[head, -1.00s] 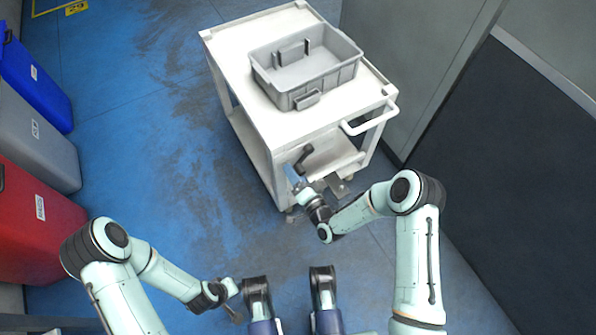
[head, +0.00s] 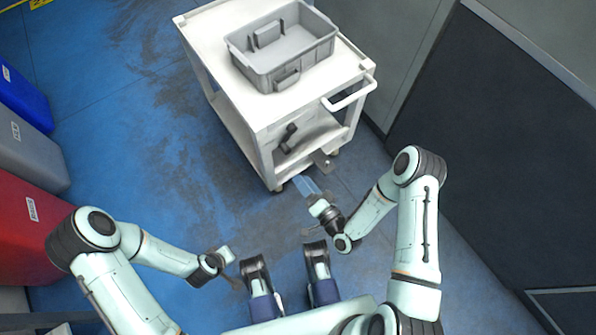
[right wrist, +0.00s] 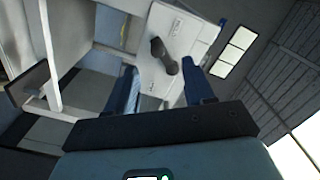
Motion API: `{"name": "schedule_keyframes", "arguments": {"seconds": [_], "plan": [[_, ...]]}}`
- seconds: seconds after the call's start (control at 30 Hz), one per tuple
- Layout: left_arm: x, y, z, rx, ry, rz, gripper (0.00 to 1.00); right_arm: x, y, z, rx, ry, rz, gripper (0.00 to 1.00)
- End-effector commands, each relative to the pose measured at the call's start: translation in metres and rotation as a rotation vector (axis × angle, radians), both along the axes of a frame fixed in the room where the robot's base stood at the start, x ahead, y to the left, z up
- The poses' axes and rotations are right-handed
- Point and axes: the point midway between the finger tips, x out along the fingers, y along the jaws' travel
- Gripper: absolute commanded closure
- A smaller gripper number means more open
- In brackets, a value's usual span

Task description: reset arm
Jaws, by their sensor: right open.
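My right gripper (head: 314,187) is open and empty, below the near side of the white cart (head: 262,117) in the head view. In the right wrist view its two blue fingers (right wrist: 160,92) stand apart. A dark handheld device, likely the scanner (head: 289,137), is at the cart's near side and apart from the gripper. It also shows beyond the fingers against a white panel in the right wrist view (right wrist: 164,55). My left gripper (head: 232,270) hangs low at the left of my base, away from the cart; its jaws are too unclear to read.
A grey tray (head: 303,66) sits on the cart's top. The cart's handle (head: 350,95) sticks out at its right. Blue (head: 22,98), grey (head: 30,150) and red (head: 32,225) bins line the left. A dark partition (head: 500,160) stands at the right. The blue floor between is clear.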

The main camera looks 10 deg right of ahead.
Motion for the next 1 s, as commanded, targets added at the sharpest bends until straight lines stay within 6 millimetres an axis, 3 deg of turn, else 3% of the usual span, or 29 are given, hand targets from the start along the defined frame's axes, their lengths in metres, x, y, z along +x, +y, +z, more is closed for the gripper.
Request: {"name": "schedule_keyframes", "arguments": {"seconds": [0.73, 0.87, 1.0], "plan": [[-0.002, -0.001, 0.0, -0.002, 0.005, -0.002, 0.57, -0.004, -0.002, -0.004, -0.024, 0.022, 0.002, 0.47], [-0.002, -0.001, 0.0, -0.002, 0.005, -0.002, 0.57, -0.006, -0.007, -0.032, -0.167, 0.167, 0.015, 0.47], [-0.002, -0.001, 0.0, -0.002, 0.005, -0.002, 0.57, -0.03, -0.027, -0.081, -0.401, 0.476, 0.054, 0.47]]}}
